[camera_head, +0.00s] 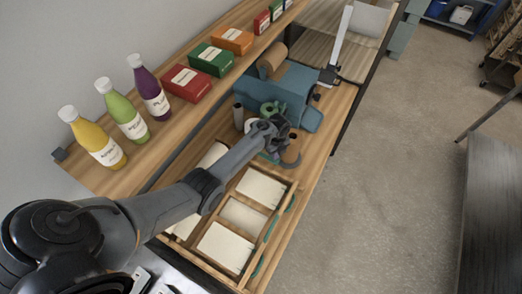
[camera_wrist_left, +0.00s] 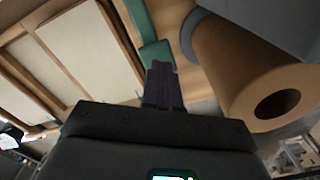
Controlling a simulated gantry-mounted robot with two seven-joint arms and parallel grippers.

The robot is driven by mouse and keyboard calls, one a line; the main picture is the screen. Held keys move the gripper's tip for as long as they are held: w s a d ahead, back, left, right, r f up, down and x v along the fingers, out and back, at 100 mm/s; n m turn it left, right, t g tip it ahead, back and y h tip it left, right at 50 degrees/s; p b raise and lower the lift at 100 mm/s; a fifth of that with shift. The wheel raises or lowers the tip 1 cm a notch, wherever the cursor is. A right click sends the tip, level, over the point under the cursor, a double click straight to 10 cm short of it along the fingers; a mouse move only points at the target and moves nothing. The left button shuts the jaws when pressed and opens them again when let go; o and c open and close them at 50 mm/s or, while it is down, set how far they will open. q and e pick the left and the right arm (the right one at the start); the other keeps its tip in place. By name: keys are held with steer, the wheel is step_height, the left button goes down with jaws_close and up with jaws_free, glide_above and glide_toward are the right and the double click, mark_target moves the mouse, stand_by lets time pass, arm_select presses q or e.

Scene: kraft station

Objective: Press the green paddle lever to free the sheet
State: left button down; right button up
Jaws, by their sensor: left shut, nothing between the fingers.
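A green paddle lever (camera_wrist_left: 155,52) shows in the left wrist view, a flat green pad at the end of a green strip. My left gripper (camera_wrist_left: 161,72) is shut with nothing between its fingers. Its tips overlap the near edge of the green pad in that view; I cannot tell whether they touch it. In the head view my left gripper (camera_head: 285,141) is over the bench in front of the blue dispenser (camera_head: 280,90) and hides most of the lever. A brown paper roll (camera_wrist_left: 245,70) is close on the right of the fingers. My right gripper is not in view.
A wooden tray (camera_head: 262,240) with compartments of pale sheets lies on the near bench. A shelf (camera_head: 160,140) carries bottles and several boxes along the wall. Another brown roll (camera_head: 270,61) stands behind the dispenser. The floor (camera_head: 390,190) on the right is open.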

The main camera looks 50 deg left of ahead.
arm_select(q)
step_height(320, 180, up, 3)
steer(key=shift+f+p, duration=0.2)
steer(key=shift+p, duration=0.8)
steer(key=shift+r+p, duration=0.45)
steer(key=shift+r, duration=0.65)
